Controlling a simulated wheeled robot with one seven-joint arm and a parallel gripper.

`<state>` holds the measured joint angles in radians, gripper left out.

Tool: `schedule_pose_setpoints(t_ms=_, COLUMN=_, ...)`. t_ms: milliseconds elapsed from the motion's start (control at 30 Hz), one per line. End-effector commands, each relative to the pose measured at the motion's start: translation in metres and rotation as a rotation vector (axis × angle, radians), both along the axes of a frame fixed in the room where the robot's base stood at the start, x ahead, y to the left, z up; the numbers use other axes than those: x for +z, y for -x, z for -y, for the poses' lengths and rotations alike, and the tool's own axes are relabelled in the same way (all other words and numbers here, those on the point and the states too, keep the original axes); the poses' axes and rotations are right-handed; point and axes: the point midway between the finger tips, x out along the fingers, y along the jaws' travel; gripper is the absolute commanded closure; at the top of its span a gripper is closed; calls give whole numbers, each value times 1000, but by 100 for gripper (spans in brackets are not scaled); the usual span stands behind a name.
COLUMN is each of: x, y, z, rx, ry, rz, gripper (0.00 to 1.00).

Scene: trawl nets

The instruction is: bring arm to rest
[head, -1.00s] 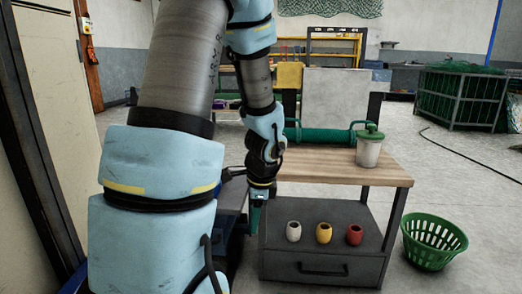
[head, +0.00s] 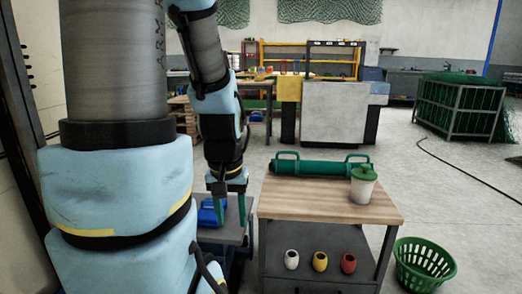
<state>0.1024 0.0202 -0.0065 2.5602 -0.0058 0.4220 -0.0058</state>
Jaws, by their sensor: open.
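My arm stands large on the left of the head view. My gripper (head: 230,207) hangs at the arm's end with its two green fingers pointing down and apart, and nothing shows between them that it holds. It is over a low grey surface, left of the wooden-topped workbench (head: 290,205). A blue object (head: 207,213) sits on that low surface close to the fingers; whether they touch cannot be told. Part of the low surface is hidden behind my arm.
On the bench lie a green cylinder with handles (head: 318,168) and a lidded white container (head: 363,186). White (head: 291,260), yellow (head: 320,262) and red (head: 348,264) cups stand on its lower shelf. A green basket (head: 424,264) is on the floor at right. Open floor lies beyond.

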Motion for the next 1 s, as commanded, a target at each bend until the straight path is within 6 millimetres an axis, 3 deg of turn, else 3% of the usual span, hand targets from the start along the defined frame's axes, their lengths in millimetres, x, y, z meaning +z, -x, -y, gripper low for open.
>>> schedule_pose_setpoints(t_ms=33, x=35, y=0, z=0, rx=-1, ry=0, rz=0, gripper=50)
schedule_pose_setpoints(t_ms=600, x=207, y=0, z=0, rx=-2, ry=0, rz=0, gripper=50)
schedule_pose_setpoints(t_ms=800, x=235, y=0, z=0, rx=-2, ry=0, rz=0, gripper=50)
schedule_pose_setpoints(t_ms=1000, x=238, y=0, z=0, rx=-2, ry=0, rz=0, gripper=50)
